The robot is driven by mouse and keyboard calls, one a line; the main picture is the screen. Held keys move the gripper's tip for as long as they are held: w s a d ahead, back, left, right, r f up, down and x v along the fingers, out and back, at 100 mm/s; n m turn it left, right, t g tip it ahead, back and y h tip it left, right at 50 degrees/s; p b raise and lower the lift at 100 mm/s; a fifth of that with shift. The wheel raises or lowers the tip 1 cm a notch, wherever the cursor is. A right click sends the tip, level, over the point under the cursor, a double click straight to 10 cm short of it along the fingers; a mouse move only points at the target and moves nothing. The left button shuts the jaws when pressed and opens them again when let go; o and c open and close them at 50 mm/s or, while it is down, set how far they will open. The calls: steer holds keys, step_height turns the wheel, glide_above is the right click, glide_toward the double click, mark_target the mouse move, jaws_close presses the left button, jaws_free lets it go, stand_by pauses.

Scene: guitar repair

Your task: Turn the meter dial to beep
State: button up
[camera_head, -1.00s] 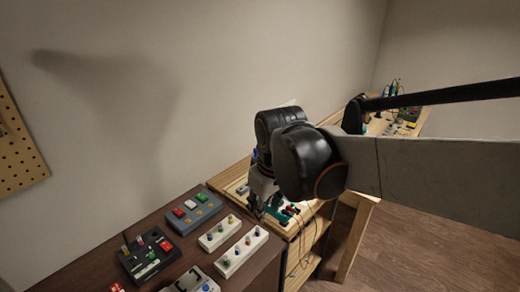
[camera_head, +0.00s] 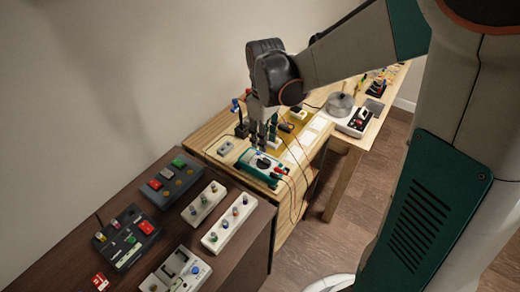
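The meter (camera_head: 257,171) is a teal-edged box with a pale face, lying on the light wooden bench. Its dark round dial (camera_head: 263,158) shows on the face, partly close behind my fingertips. Red and dark leads run from its right side. My gripper (camera_head: 263,143) points down just above the far part of the meter, near the dial. The fingers look small and overlap the things behind them, so I cannot tell their gap or whether they touch the dial. The marking the dial points at is too small to read.
A dark brown table (camera_head: 93,264) at the front left holds several boxes with buttons and knobs. A black stand (camera_head: 241,128) is left of my gripper. The wall is behind, and wooden floor (camera_head: 352,218) is open at right.

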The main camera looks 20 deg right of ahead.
mark_target(263, 160)
step_height(263, 160, down, 8)
steer(key=shift+f+b, duration=0.25)
steer(key=shift+b, duration=1)
jaws_close()
